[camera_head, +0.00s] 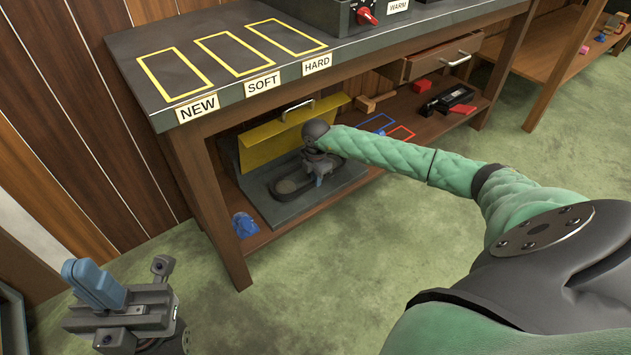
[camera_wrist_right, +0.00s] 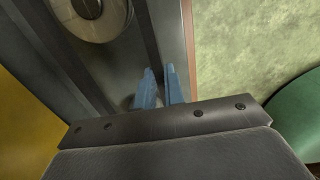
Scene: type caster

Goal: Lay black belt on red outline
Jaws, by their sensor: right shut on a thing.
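The black belt (camera_wrist_right: 149,38) runs as a dark band between the blue fingertips of my right gripper (camera_wrist_right: 160,88), which is shut on it. The belt loops around a pale round pulley (camera_wrist_right: 110,22) inside a grey open housing. In the head view my right gripper (camera_head: 319,170) reaches down into this housing (camera_head: 285,212) on the lower shelf and hides part of the belt. The red outline (camera_head: 402,132) lies on the lower shelf, right of the housing and partly behind my right arm. My left gripper (camera_head: 93,284) is at the lower left, away from the bench; its finger gap is unclear.
A raised yellow lid (camera_head: 268,145) stands behind the housing. A blue outline (camera_head: 377,123) is beside the red one. A black tray (camera_head: 447,101) and red blocks lie further right. A blue object (camera_head: 244,225) sits at the shelf's front left. The bench top overhangs the shelf.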

